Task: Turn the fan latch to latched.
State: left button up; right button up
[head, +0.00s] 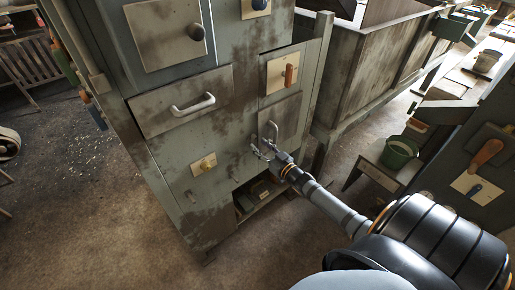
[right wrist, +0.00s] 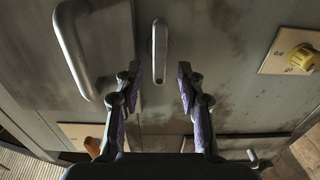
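A small elongated metal lever (right wrist: 159,48) on the cabinet front stands lengthwise in the right wrist view, just ahead of my right gripper. I take it to be the fan latch, but I can read no label on it. My right gripper (right wrist: 157,72) is open, with one finger on each side of the lever's line and nothing held. I cannot tell whether the fingers touch the lever. In the head view my right gripper (head: 263,150) is at the cabinet front and largely covers that spot. My left gripper is not in view.
A curved door handle (right wrist: 84,45) is close to the left finger. A yellow knob (right wrist: 302,57) sits on a plate to the right. The grey cabinet also carries a drawer handle (head: 193,105) and a wooden lever (head: 289,76). A green bucket (head: 399,153) stands to the right.

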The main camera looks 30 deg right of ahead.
jog(key=shift+w+a, duration=0.1)
jog(key=shift+w, duration=0.9)
grip_shut()
